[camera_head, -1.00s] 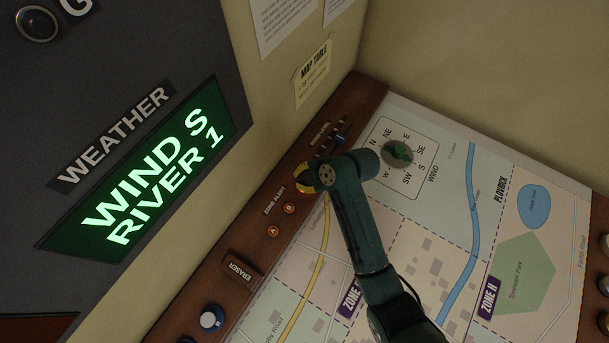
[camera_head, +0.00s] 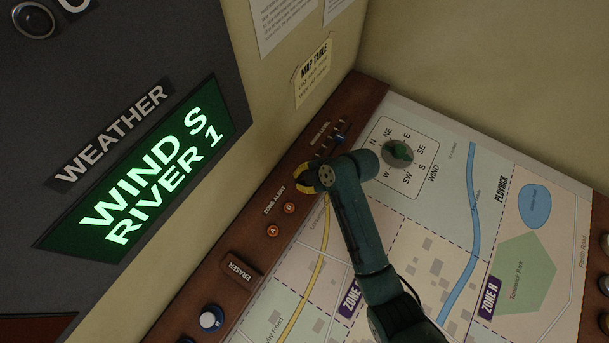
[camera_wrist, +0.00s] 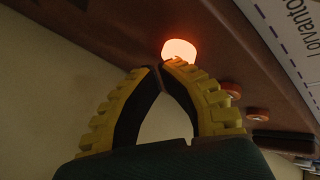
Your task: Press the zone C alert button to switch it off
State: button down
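The zone C alert button (camera_wrist: 179,50) glows bright orange-white in the wrist view, just beyond my fingertips. My gripper (camera_wrist: 160,68) has its yellow ridged fingers brought together at the tips, with nothing between them. The tips overlap the button's lower edge in the picture; I cannot tell whether they touch it. In the head view my gripper (camera_head: 299,174) is over the wooden rail by the ZONE ALERT label (camera_head: 275,200) and hides the C button. The B button (camera_head: 289,208) and A button (camera_head: 272,231) are unlit orange; both also show in the wrist view.
A row of small sliders (camera_head: 335,138) lies farther up the rail. The map table (camera_head: 450,220) with a wind dial (camera_head: 397,154) spreads to the right. A wall rises left of the rail.

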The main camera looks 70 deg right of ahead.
dwell(0.4)
jog(key=shift+r+p, duration=0.25)
jog(key=shift+p, duration=0.25)
notch_tip(320, 180, up, 6)
jog(key=p, duration=0.5)
jog(key=shift+r, duration=0.1)
